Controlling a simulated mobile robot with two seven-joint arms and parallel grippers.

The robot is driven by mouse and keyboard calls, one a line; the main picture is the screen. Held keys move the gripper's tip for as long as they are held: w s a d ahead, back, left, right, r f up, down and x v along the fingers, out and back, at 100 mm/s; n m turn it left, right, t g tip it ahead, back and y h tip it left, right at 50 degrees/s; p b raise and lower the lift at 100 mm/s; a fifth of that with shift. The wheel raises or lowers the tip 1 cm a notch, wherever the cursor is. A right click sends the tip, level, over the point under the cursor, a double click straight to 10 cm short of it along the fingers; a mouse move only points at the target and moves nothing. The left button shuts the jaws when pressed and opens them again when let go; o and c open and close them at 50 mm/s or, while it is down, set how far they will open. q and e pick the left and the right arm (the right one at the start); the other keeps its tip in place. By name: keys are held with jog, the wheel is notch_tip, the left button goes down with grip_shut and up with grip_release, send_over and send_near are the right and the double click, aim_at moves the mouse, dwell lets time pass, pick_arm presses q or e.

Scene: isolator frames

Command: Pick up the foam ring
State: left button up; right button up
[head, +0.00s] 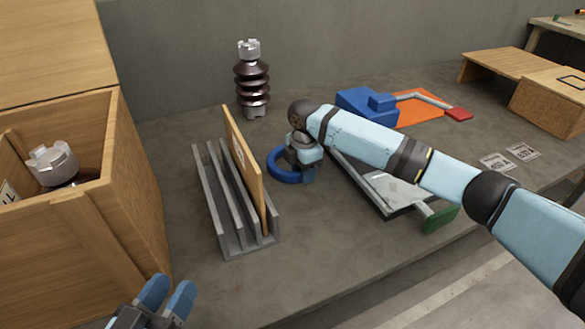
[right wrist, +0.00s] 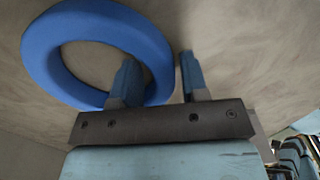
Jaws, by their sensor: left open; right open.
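The blue foam ring (head: 276,172) lies flat on the grey table, right of the slotted rack. My right gripper (head: 309,177) points down at the ring's right side and hides part of it. In the right wrist view the foam ring (right wrist: 45,60) fills the upper left. The open fingers of my right gripper (right wrist: 160,80) show there, the left one over the ring's opening and the right one outside, with the ring's right side between them. Whether they touch it I cannot tell. My left gripper (head: 165,298) is open and empty at the bottom left.
A grey slotted rack (head: 222,235) holding a wooden board (head: 243,165) stands close left of the ring. A brown insulator (head: 252,85) stands behind. A wooden crate (head: 135,200) is at left. A tray with a green handle (head: 438,219) lies under my right arm.

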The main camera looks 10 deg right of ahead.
jog(key=shift+f, duration=0.2)
grip_shut()
